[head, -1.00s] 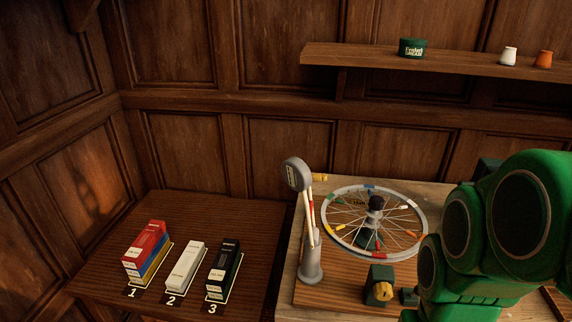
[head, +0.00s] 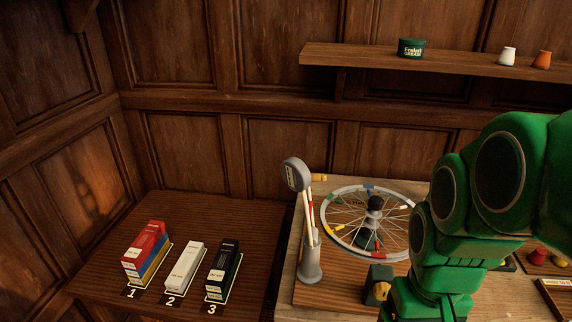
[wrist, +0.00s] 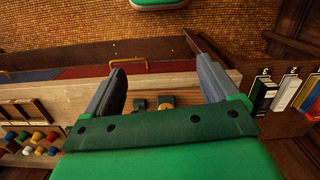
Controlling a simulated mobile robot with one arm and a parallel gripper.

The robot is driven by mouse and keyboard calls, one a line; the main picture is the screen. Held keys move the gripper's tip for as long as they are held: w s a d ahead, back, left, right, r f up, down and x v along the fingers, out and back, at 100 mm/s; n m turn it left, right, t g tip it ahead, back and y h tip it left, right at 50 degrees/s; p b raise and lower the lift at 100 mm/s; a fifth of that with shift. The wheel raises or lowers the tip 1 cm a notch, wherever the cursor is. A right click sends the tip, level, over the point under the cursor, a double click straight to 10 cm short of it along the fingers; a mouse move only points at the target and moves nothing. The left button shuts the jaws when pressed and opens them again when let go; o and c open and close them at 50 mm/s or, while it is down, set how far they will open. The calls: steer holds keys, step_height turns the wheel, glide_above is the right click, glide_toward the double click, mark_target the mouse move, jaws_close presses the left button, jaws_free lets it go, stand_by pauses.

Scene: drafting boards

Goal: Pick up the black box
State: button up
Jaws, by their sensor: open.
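The black box (head: 224,260) lies at the spot marked 3 on the dark wooden side table, at the right end of a row. It seems to lie on top of another dark box, but I cannot tell for sure. It also shows at the right edge of the wrist view (wrist: 263,95). My gripper (wrist: 161,72) is open and empty, its two grey fingers apart, well away from the black box. In the head view my green arm is at the right, over the workbench, and the fingers cannot be seen.
A white box (head: 183,265) lies at spot 2, left of the black one. A red box (head: 146,238) tops a stack at spot 1. A grey stand (head: 309,255) and a spoked wheel (head: 345,194) stand on the workbench, right of the side table. A shelf (head: 450,62) hangs above.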

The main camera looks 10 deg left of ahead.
steer(key=w+a+r+n+t, duration=0.25)
steer(key=w+a+n, duration=0.2)
steer(key=w, duration=0.75)
steer(key=w+a+r+n+t+y, duration=0.1)
steer(key=w+a+r+n, duration=0.3)
steer(key=w, duration=0.7)
steer(key=w+a+r+n+t, duration=0.1)
steer(key=w+a+n+t, duration=0.15)
steer(key=w+a, duration=0.65)
steer(key=n+g+h, duration=0.1)
steer(key=n+g, duration=0.4)
steer(key=n, duration=1.8)
glide_above(222, 260)
steer(key=f, duration=3)
steer(key=shift+w+f, duration=0.2)
steer(key=shift+f, duration=0.1)
steer(key=shift+s+a+f+n, duration=0.15)
steer(key=shift+f+n, duration=0.25)
steer(key=shift+f, duration=0.15)
steer(key=shift+d+f, duration=0.15)
steer(key=shift+f, duration=1.7)
steer(key=shift+d+f, duration=0.1)
steer(key=shift+f, duration=1.75)
steer(key=c, duration=1.2)
steer(key=shift+r, duration=0.15)
